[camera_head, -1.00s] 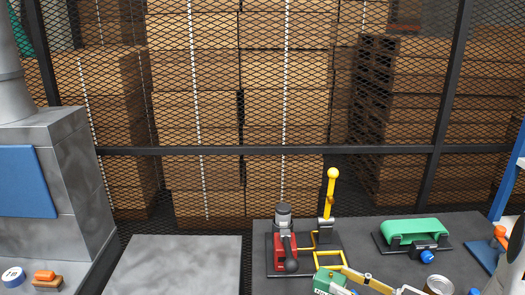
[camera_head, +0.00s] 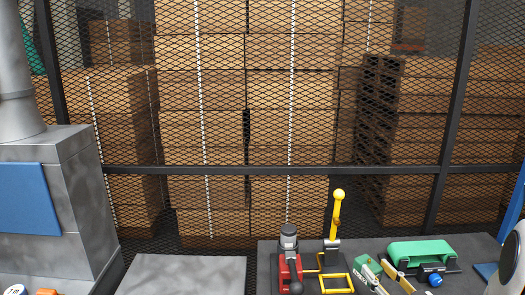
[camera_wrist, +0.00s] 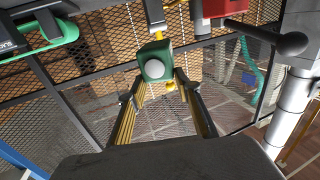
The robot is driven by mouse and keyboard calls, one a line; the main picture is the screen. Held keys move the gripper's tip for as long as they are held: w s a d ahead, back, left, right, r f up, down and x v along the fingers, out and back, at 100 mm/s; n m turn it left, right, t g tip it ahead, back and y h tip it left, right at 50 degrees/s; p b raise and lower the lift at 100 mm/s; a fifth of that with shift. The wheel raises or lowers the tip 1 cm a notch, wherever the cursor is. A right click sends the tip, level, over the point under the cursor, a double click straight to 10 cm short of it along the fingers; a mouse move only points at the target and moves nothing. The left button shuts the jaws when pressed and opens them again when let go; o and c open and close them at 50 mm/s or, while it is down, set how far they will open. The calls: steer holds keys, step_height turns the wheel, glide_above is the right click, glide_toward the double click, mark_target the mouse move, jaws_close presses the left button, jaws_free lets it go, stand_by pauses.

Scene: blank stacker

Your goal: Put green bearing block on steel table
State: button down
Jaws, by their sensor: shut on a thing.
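The green bearing block (camera_head: 363,268) is small, with a pale round face that shows in the wrist view (camera_wrist: 155,62). My gripper (camera_head: 373,275) is shut on it and holds it above the dark workbench, in front of the yellow lever's right side. In the wrist view my two long fingers (camera_wrist: 158,80) reach to either side of the block. The steel table (camera_head: 185,275), a mottled grey top, is at the lower left of the head view; its visible part is bare and its front is cut off.
The dark workbench (camera_head: 468,248) bears a red press (camera_head: 289,270), a tall yellow lever (camera_head: 337,215) and a green belt unit (camera_head: 420,251) with a blue knob. A grey machine (camera_head: 75,225) stands at left. A mesh fence (camera_head: 290,170) closes the back.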

mark_target(368, 256)
steer(key=shift+w+d+r+m+t+h, duration=0.15)
steer(key=shift+w+d+m+h, duration=0.15)
steer(key=shift+w+m+h, duration=0.3)
steer(key=shift+w+d+f+m+t+h, duration=0.15)
steer(key=shift+w+d+m+h, duration=0.2)
steer(key=shift+h, duration=0.35)
steer(key=shift+w+m+h, duration=0.5)
steer(key=shift+m+h, duration=0.05)
steer(key=shift+h, duration=0.45)
steer(key=shift+w+a+f+m+h, duration=0.1)
steer(key=shift+w+m+h, duration=0.2)
steer(key=shift+h, duration=0.2)
steer(key=shift+w+a+f+m+h, duration=0.2)
steer(key=shift+a+m+h, duration=0.3)
steer(key=shift+a+h, duration=0.2)
steer(key=shift+a, duration=0.3)
steer(key=a+n+y, duration=0.1)
steer(key=a, duration=1)
steer(key=shift+w+y, duration=0.3)
steer(key=shift+y, duration=0.1)
